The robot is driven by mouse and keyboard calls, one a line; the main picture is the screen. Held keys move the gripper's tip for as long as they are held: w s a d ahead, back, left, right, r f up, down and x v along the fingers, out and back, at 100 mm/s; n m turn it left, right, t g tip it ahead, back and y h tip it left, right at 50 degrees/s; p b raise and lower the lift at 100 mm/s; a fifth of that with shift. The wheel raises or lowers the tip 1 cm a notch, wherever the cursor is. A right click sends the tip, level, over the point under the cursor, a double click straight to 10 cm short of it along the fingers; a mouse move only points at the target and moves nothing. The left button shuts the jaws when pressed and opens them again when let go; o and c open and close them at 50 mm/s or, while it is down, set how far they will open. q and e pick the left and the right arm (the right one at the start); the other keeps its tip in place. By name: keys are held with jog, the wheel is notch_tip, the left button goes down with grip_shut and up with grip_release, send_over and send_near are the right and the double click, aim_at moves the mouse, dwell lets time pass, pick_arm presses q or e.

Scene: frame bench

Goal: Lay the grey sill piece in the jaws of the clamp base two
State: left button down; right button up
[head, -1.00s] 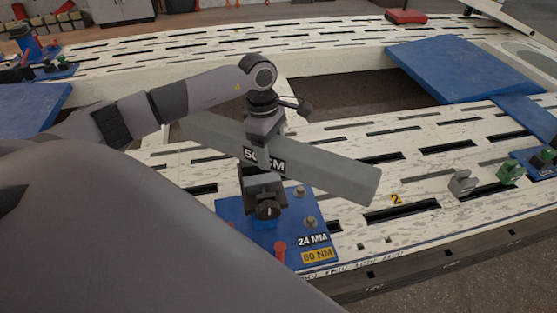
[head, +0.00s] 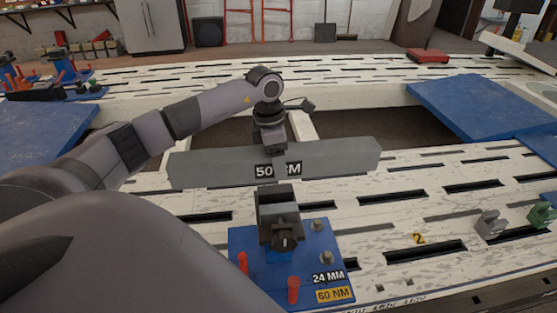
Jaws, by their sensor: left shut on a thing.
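The grey sill piece (head: 335,160) is a long bar marked 50 CM. It lies level across the middle of the head view. My left gripper (head: 270,147) points down and is shut on the bar near its middle. The clamp base (head: 245,245) is a blue plate marked 24 MM and 60 NM, with dark jaws (head: 279,212) on it. The bar appears just beyond or above the jaws, its lower edge meeting their top in the picture; I cannot tell the gap. My right gripper is not in view.
The slotted white bench (head: 385,215) carries a yellow number 2 (head: 419,238) right of the clamp base. A grey block (head: 490,225) and a green block (head: 541,216) stand farther right. Red pins (head: 293,290) rise from the blue plate. A blue panel (head: 470,105) lies at right.

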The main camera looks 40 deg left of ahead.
pick_arm(q)
jog(key=shift+w+r, duration=0.1)
jog(key=shift+r, duration=0.2)
jog(key=shift+f, duration=0.1)
jog(key=shift+f+b, duration=2.5)
jog(key=shift+f, duration=1.7)
